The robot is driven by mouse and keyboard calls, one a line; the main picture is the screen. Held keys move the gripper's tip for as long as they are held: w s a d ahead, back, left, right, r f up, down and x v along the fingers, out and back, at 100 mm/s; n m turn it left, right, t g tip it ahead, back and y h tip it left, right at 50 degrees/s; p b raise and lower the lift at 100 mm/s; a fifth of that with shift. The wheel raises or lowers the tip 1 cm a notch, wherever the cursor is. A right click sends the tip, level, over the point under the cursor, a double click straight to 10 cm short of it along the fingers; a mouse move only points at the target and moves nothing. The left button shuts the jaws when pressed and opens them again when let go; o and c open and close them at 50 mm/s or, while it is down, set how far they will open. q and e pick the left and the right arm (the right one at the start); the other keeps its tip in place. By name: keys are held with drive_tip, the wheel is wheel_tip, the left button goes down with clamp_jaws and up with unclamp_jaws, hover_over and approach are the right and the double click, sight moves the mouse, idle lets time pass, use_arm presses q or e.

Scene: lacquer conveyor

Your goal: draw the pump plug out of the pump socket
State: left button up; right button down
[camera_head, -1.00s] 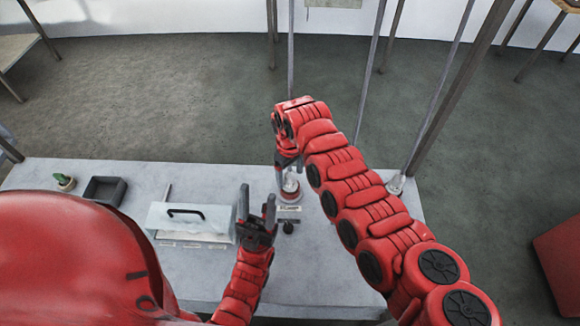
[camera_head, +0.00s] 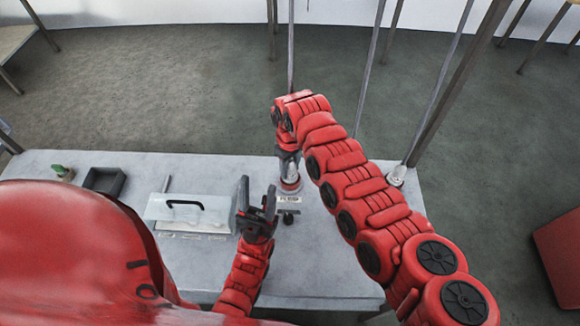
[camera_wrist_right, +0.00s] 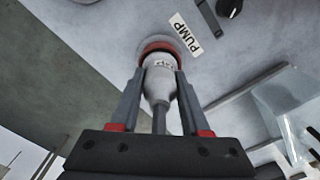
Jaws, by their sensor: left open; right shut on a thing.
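The pump plug (camera_wrist_right: 159,82) is a pale grey-white plug with a small label; a grey cable runs from its back. My right gripper (camera_wrist_right: 160,75) is shut on it, one finger on each side. The plug meets the red ring of the pump socket (camera_wrist_right: 158,46); how deep it sits I cannot tell. A white "PUMP" label (camera_wrist_right: 186,33) lies beside the socket. In the head view my right gripper (camera_head: 289,168) is over the socket (camera_head: 291,187) and partly hides the plug. My left gripper (camera_head: 257,195) is open and empty, left of the socket.
A clear-topped box with a black handle (camera_head: 188,212) stands left of my left gripper. A dark tray (camera_head: 104,181) and a small plant (camera_head: 62,172) are farther left. A black knob (camera_head: 288,218) is near the socket; another pale fitting (camera_head: 397,175) is at the right edge.

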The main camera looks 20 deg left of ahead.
sight(290, 162)
drive_tip(key=c, duration=1)
unclamp_jaws()
drive_tip(key=shift+c, duration=0.2)
clamp_jaws()
drive_tip(key=shift+r, duration=0.1)
drive_tip(key=shift+r+p, duration=0.9)
drive_tip(key=shift+r, duration=0.55)
drive_tip(key=shift+r+p, duration=0.55)
drive_tip(key=shift+r, duration=0.85)
drive_tip(key=shift+r, duration=0.15)
